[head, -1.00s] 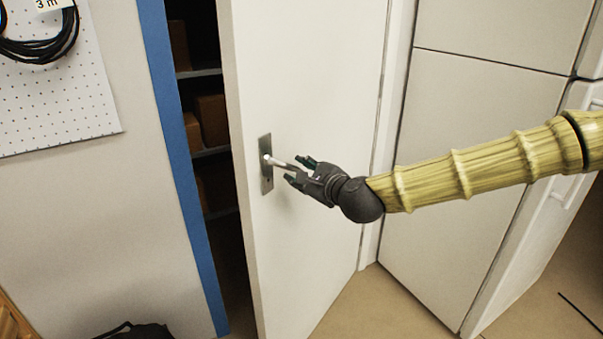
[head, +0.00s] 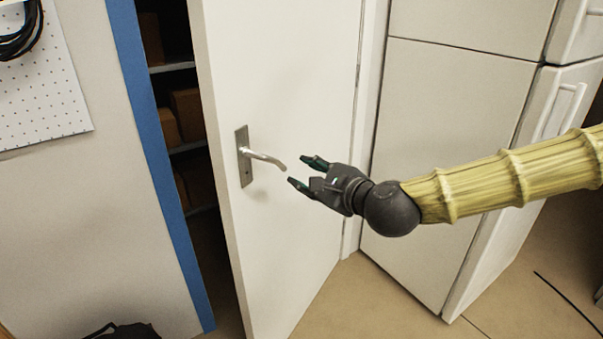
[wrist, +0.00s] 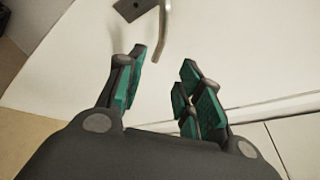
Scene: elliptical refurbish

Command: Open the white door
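The white door (head: 285,85) stands partly open, with a dark gap between its left edge and the blue frame. Its metal lever handle (head: 262,157) sits on a plate near that left edge. The handle also shows at the top of the wrist view (wrist: 163,25). My gripper (head: 303,172) is open and empty, just to the right of the handle's tip and apart from it. In the wrist view the green-padded fingers (wrist: 157,85) are spread with only door surface between them.
Behind the gap are shelves with brown boxes (head: 187,112). The blue door frame (head: 160,160) stands at the left. A white fridge-like cabinet (head: 440,130) stands right of the door. A black bag (head: 125,331) lies on the floor at bottom left. Floor in front of the door looks clear.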

